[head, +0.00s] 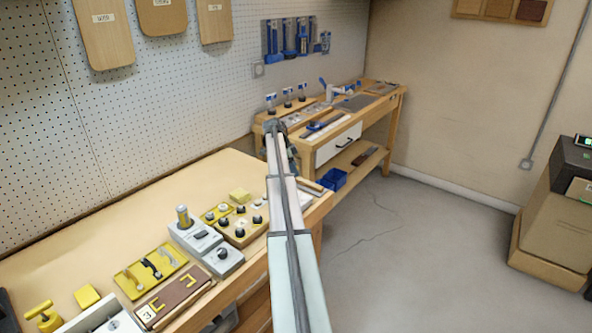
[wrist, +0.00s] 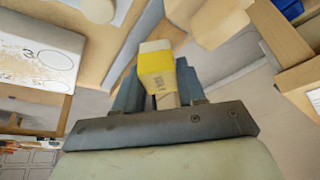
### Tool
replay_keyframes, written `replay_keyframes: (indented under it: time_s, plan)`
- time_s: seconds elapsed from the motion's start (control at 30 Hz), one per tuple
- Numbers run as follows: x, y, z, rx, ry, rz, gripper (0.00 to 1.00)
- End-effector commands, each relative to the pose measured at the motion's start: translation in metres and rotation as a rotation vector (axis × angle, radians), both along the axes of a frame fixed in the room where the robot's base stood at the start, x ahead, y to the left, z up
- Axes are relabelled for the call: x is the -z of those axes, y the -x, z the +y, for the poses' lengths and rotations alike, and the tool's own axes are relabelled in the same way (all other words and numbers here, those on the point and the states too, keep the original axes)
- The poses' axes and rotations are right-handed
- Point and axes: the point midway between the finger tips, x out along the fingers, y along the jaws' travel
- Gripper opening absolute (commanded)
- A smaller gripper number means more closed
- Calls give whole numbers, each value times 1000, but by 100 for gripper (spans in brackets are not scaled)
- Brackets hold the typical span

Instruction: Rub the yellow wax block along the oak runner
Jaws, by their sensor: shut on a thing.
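In the wrist view my gripper (wrist: 156,92) is shut on the yellow wax block (wrist: 156,62), a pale block with a yellow band around its middle. The block stands out beyond the fingers, and its lower end is between them. In the head view my arm hides the gripper and the block. I cannot tell the oak runner for sure; a pale wooden piece (wrist: 215,20) lies beyond the block in the wrist view, and I cannot tell whether the two touch.
The near bench (head: 150,205) carries a grey device (head: 205,240), yellow boards with knobs and handles (head: 150,272), and a small yellow block (head: 87,296). A second bench (head: 350,130) stands behind, with a blue bin (head: 333,180) on its lower shelf. Open floor (head: 410,240) lies right.

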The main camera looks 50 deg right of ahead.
Motion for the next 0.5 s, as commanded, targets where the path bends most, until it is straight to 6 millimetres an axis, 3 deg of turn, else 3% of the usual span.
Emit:
replay_keyframes:
  time_s: [0.5]
  plan:
    - [2,-34,0,-4,-5,-6,16]
